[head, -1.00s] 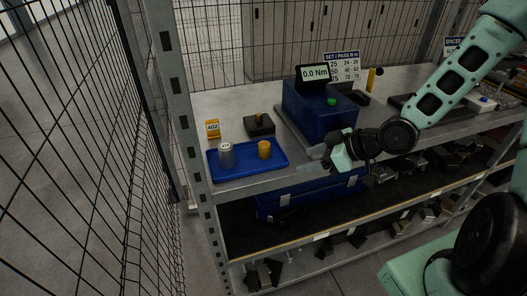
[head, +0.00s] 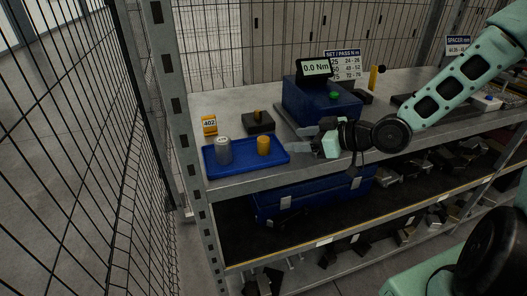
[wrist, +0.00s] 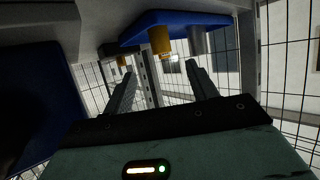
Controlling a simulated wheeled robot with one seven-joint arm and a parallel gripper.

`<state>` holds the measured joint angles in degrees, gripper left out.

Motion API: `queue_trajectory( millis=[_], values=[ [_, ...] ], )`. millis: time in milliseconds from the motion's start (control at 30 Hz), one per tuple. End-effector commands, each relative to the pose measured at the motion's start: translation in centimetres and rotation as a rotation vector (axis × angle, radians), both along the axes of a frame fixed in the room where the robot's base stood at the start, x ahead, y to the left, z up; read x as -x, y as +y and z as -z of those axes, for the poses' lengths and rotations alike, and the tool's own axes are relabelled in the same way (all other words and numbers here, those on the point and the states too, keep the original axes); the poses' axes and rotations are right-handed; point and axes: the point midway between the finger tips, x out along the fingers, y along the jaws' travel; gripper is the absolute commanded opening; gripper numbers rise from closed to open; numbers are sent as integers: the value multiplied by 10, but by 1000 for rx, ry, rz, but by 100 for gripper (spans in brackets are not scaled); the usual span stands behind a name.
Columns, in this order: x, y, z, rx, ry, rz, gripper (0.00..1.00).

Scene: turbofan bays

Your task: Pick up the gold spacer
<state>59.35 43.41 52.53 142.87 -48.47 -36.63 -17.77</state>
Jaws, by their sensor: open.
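The gold spacer (head: 263,145) is a small upright cylinder on the right part of a blue tray (head: 276,160). A grey cylinder (head: 223,151) stands to its left in the same tray. My gripper (head: 298,150) is just right of the tray in the head view, pointing left toward the gold spacer, open and empty. In the wrist view the gold spacer (wrist: 160,42) shows beyond and between the two spread fingers (wrist: 160,85), apart from them, and the blue tray (wrist: 185,17) appears at the top.
A yellow tag marked 402 (head: 209,125) and a dark block with a gold peg (head: 258,122) stand behind the tray. A blue tester reading 0.0 Nm (head: 318,98) stands behind my gripper. A metal post (head: 180,110) rises at the shelf's left end.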

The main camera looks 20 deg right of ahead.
Motion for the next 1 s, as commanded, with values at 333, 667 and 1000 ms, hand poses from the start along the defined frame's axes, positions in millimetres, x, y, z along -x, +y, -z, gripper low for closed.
queue_trajectory(
  millis=[333,667,1000],
  values=[
    [-39,35,21,0,0,-1,58],
    [-58,56,31,-2,2,-2,58],
    [-77,72,45,1,0,1,58]
  ],
)
